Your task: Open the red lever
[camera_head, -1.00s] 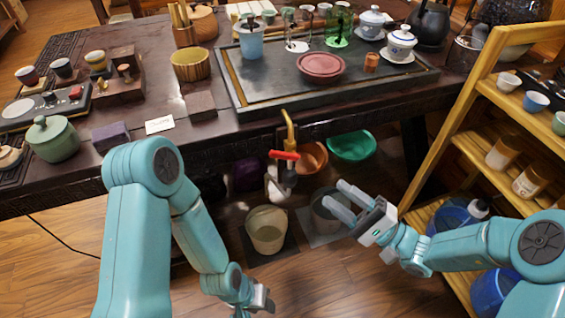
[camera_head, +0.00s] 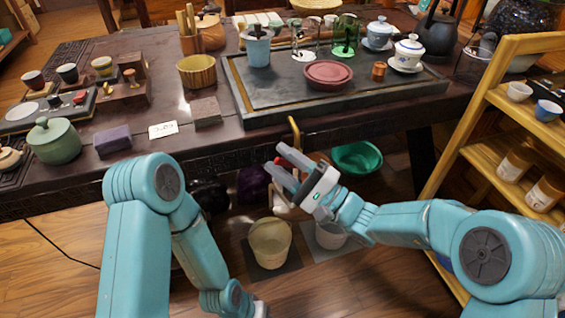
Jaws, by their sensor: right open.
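The red lever (camera_head: 284,162) sits on a tap below the front edge of the tea table, under a brass-coloured pipe (camera_head: 294,130). My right gripper (camera_head: 277,159) is open, with its fingers at the lever, one above and one below it in the picture. The fingers hide most of the lever and the tap body. I cannot tell whether they touch it. My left gripper (camera_head: 259,309) is low at the bottom edge, away from the lever, and its fingers are mostly out of view.
Below the tap stand a cream bucket (camera_head: 270,242) and a grey bucket (camera_head: 331,234). A green bowl (camera_head: 357,157) is behind my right gripper. The dark tea table (camera_head: 240,140) holds a tray and tea ware. A wooden shelf (camera_head: 468,112) stands on the right.

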